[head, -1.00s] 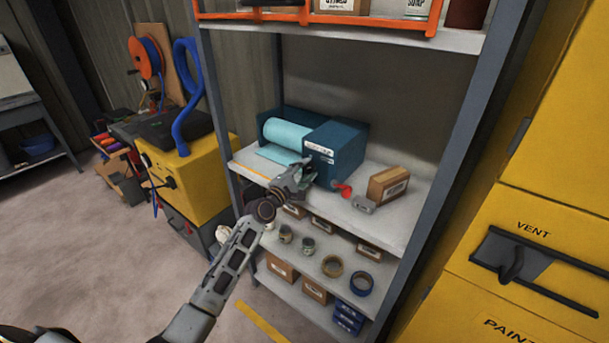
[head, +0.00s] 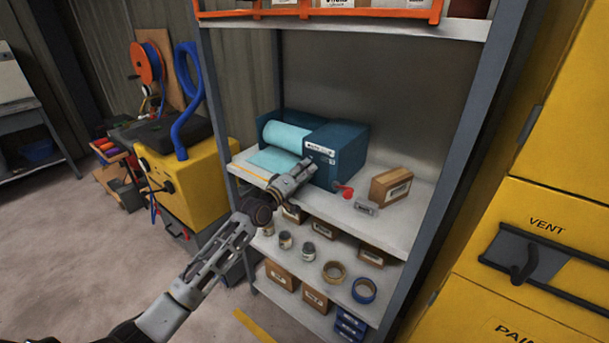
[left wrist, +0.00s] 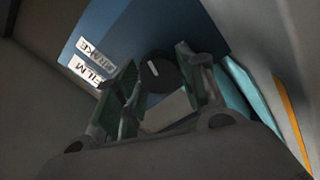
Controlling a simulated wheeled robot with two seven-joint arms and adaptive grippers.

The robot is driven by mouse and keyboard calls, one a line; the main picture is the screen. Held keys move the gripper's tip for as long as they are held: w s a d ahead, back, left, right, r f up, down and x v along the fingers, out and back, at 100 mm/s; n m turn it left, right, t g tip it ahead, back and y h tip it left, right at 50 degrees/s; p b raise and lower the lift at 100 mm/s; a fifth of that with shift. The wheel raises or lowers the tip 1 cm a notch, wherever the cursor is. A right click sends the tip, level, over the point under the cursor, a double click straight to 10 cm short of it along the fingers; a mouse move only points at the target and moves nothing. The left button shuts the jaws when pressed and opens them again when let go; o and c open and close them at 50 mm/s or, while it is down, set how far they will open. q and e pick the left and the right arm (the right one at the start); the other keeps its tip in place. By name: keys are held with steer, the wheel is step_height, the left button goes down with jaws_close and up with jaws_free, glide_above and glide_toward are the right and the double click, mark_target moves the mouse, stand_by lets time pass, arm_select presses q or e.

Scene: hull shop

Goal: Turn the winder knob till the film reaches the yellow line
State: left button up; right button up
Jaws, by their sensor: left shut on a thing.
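The blue film winder box (head: 340,150) stands on the middle shelf with a pale cyan film roll (head: 287,136). The film's loose sheet (head: 272,159) lies on the shelf, its front edge a little short of the yellow line (head: 250,175). My left gripper (head: 309,166) is at the box's front. In the left wrist view its fingers (left wrist: 160,90) stand either side of the black winder knob (left wrist: 160,72), which has a white mark, and are shut on it. The film (left wrist: 240,92) and yellow line (left wrist: 291,115) show at right with grey shelf between. My right gripper is not in view.
A red knob-like part (head: 345,191), a small grey block (head: 366,208) and a cardboard box (head: 391,184) sit right of the winder. Jars, tape rolls and boxes fill the shelf below. A grey shelf post (head: 452,170) stands at right.

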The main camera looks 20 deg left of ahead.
arm_select(q)
steer(key=shift+f+m, duration=0.15)
steer(key=shift+m, duration=2.85)
steer(key=shift+m+h, duration=0.3)
steer(key=shift+m, duration=0.6)
steer(key=shift+m+g+p, duration=0.3)
steer(key=shift+m+p, duration=0.15)
steer(key=shift+m, duration=1.35)
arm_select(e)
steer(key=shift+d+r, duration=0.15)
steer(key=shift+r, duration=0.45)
arm_select(q)
steer(key=o, duration=1)
